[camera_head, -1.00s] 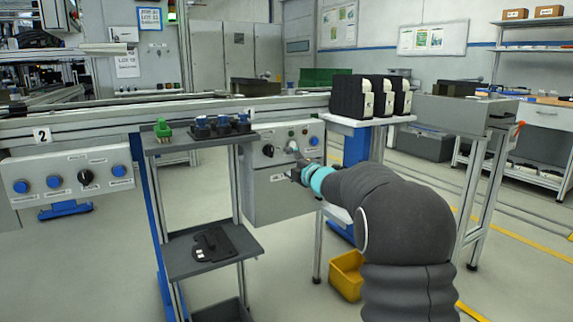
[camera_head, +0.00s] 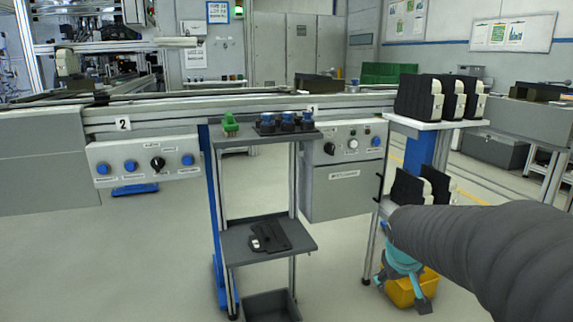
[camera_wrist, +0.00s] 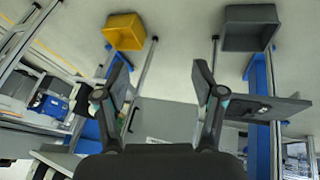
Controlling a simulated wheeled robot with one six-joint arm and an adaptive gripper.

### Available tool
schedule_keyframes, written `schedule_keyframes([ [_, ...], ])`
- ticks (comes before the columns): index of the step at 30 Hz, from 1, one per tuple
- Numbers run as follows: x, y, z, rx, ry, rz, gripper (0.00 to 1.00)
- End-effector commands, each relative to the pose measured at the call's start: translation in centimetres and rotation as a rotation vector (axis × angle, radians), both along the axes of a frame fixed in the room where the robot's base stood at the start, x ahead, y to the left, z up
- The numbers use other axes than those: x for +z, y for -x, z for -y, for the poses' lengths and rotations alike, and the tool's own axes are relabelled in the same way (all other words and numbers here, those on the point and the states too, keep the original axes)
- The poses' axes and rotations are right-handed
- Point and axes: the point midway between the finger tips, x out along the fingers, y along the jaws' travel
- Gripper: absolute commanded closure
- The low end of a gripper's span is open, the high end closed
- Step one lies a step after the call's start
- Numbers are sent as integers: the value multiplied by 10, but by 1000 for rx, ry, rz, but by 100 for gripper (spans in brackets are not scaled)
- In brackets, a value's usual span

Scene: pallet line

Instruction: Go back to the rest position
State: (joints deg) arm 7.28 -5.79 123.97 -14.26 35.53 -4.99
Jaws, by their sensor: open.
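My arm, in a dark grey sleeve, enters the head view from the right edge and bends down at a teal wrist. My gripper (camera_head: 405,295) hangs low at the right, in front of a yellow bin (camera_head: 402,292). In the wrist view my gripper (camera_wrist: 160,75) has its two dark fingers spread wide apart with nothing between them. The grey control box (camera_head: 343,185) with knobs and buttons stands left of my arm in the head view, apart from the gripper.
A grey shelf stand (camera_head: 235,240) holds blue-topped parts (camera_head: 288,122), a green part (camera_head: 230,124) and a black item (camera_head: 268,236). Black-and-white boxes (camera_head: 440,98) stand on a white shelf at right. Another control panel (camera_head: 145,163) is at left. The front-left floor is clear.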

Motion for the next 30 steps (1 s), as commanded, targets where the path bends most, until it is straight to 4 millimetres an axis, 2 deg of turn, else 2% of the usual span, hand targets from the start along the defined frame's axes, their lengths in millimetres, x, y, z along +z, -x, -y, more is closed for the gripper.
schedule_keyframes([
  [1, 6, 25, -9, -29, -32, -22, 31],
  [6, 11, 101, -37, -115, -140, -95, 31],
  [9, 16, 138, -53, -136, -189, -116, 31],
  [13, 24, 177, -70, -134, -236, -108, 31],
  [19, 45, 206, -82, -100, -258, -19, 31],
  [24, 64, 212, -88, -75, -259, 45, 31],
  [30, 69, 213, -89, -65, -258, 55, 31],
])
